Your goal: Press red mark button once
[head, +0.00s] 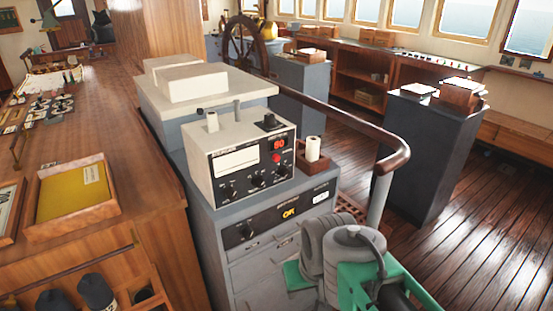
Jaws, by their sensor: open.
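A beige-white instrument box (240,160) with a black-edged front panel stands on a grey cabinet. A small red button (276,157) sits on the right part of its panel, just below a small red display or label (279,143). Its lettering is too small to read. Several black knobs lie below and left of the button. Nothing touches the button. Grey and green links of my arm show at the bottom right, in front of the cabinet and below the instrument. My gripper's fingertips do not show.
The grey cabinet (245,270) bears a white roll (313,148) right of the instrument. A wooden handrail (345,122) curves behind it on the right. A wooden desk (110,150) with a yellow folder (75,190) lies left. Open plank floor (470,250) lies right.

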